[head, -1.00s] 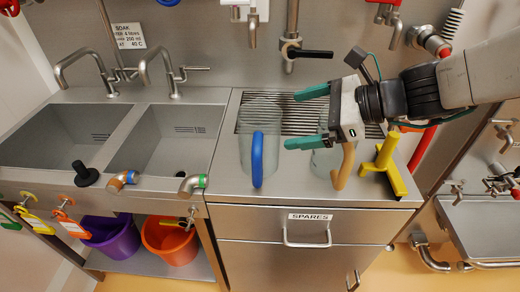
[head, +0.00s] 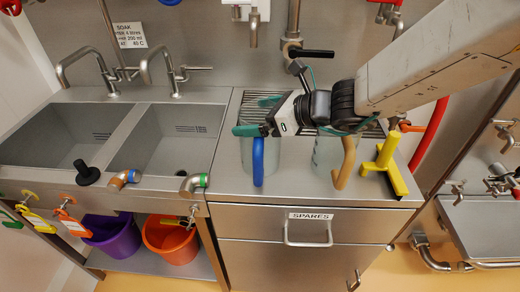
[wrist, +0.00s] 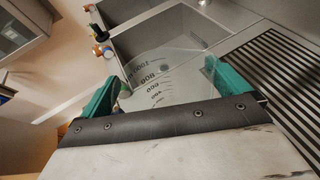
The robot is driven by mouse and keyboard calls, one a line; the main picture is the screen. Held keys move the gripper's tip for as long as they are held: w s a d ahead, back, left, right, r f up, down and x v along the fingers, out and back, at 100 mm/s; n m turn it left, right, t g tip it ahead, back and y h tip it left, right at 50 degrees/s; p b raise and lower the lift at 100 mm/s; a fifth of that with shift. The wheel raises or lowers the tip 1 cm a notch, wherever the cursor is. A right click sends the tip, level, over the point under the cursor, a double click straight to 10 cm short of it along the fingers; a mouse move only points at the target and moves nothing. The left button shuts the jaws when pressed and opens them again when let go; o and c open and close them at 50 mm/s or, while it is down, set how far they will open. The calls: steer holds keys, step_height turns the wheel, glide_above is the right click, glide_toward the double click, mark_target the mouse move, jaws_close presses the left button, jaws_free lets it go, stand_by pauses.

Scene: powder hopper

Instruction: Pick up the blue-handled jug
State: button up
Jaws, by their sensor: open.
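The blue-handled jug (head: 246,157) is clear and stands upright on the steel worktop, right of the sinks. Its blue handle (head: 258,161) faces the front. My gripper (head: 258,122) is at the top of this jug, with its green fingers open and partly covering the rim. In the wrist view, the clear jug wall with dark graduation marks (wrist: 158,88) shows between the two spread fingers of my gripper (wrist: 160,76). Whether the fingers touch the jug, I cannot tell. The blue handle does not show clearly there.
A second clear jug with a tan handle (head: 345,163) stands close to the right. A yellow T-shaped tool (head: 387,165) is beyond it. A slotted drain grille (head: 262,99) lies behind, under wall pipes. Two sinks (head: 165,135) are at the left.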

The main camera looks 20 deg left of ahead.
steer(key=c, duration=1.2)
steer(key=shift+c, duration=0.2)
steer(key=shift+r, duration=0.15)
